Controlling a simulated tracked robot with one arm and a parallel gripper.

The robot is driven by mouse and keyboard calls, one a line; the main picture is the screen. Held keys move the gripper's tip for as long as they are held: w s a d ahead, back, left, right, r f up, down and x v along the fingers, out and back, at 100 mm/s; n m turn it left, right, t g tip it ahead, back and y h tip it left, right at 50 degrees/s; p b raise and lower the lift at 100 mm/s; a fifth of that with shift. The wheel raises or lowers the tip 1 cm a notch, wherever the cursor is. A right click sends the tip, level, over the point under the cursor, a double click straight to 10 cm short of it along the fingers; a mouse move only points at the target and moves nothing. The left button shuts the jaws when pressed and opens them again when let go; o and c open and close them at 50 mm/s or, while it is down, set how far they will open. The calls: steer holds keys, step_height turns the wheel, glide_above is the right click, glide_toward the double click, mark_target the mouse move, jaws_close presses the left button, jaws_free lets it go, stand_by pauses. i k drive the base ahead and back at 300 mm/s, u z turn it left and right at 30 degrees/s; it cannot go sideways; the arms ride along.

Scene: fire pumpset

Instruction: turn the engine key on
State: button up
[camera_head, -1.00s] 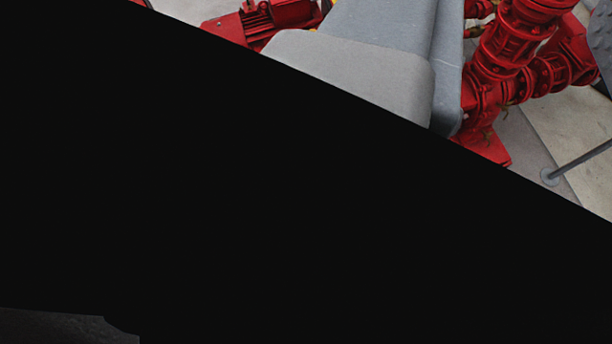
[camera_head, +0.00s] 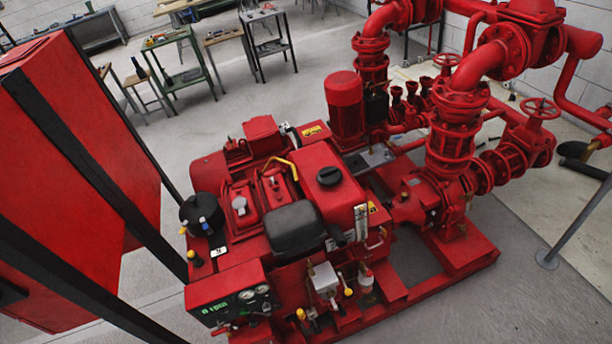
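The red engine pumpset (camera_head: 330,175) stands on the floor in the middle of the view. A small panel (camera_head: 235,300) with round gauges and green lettering sits at its front lower left. I cannot make out the engine key at this size. Small yellow-topped parts (camera_head: 302,314) stick out to the right of the panel. My gripper does not show, so its place relative to the panel cannot be seen.
A tall red cabinet (camera_head: 85,190) with dark bars fills the left side, close to me. Red pipes and valves (camera_head: 462,110) rise at the right, near a grey post (camera_head: 580,215). Work tables (camera_head: 185,65) stand behind. Grey floor is clear at the lower right.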

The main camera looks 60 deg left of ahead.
mark_target(266, 307)
steer(key=z, duration=0.2)
steer(key=k, duration=1.95)
steer(key=u, duration=1)
steer(key=i, duration=1.05)
steer(key=z, duration=0.05)
